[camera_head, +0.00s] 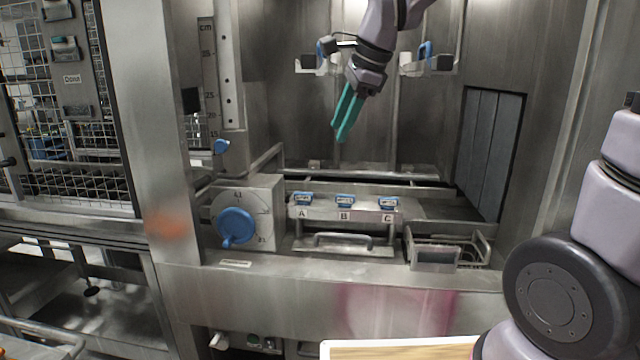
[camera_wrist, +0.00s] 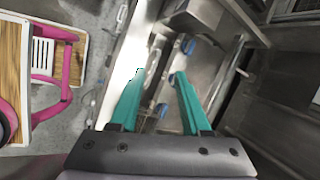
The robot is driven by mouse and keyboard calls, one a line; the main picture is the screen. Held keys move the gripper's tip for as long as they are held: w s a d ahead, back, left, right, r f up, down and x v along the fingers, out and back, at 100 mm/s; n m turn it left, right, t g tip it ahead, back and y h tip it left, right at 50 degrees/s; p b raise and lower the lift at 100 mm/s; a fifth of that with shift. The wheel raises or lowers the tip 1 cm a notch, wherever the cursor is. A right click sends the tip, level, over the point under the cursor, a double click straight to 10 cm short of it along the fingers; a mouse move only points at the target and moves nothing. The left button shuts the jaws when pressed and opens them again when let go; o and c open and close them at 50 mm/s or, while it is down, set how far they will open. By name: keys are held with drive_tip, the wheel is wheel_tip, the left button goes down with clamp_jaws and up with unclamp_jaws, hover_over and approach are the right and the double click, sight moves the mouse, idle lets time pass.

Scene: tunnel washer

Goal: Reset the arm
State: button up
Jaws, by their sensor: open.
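My gripper (camera_head: 342,132) has teal fingers and hangs from my arm near the top middle of the head view. It points down, in front of the back wall of the metal bay and above the row of blue parts marked A, B and C. In the wrist view my gripper (camera_wrist: 163,88) shows both fingers spread apart, with nothing held between them. The wrist view looks down along the bay, past the fingers, onto blue parts below.
A blue knob (camera_head: 234,226) sits on a metal box at left. Blue parts A (camera_head: 302,198), B (camera_head: 344,201) and C (camera_head: 389,203) stand above a bar handle (camera_head: 343,238). A wire basket (camera_head: 450,249) is at right. A wooden-topped pink cart (camera_wrist: 50,50) stands outside.

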drive_tip(key=s+d+r+n+t+h, duration=0.1)
drive_tip(key=s+d+n, duration=0.4)
drive_tip(key=d, duration=0.5)
drive_tip(key=s+d+r+n+t, duration=0.1)
drive_tip(key=s+d+n, duration=0.4)
drive_tip(key=d, duration=0.5)
drive_tip(key=shift+s+d+r+n+t+h, duration=0.2)
drive_tip(key=shift+n+t+h, duration=0.2)
drive_tip(key=shift+n+t, duration=0.25)
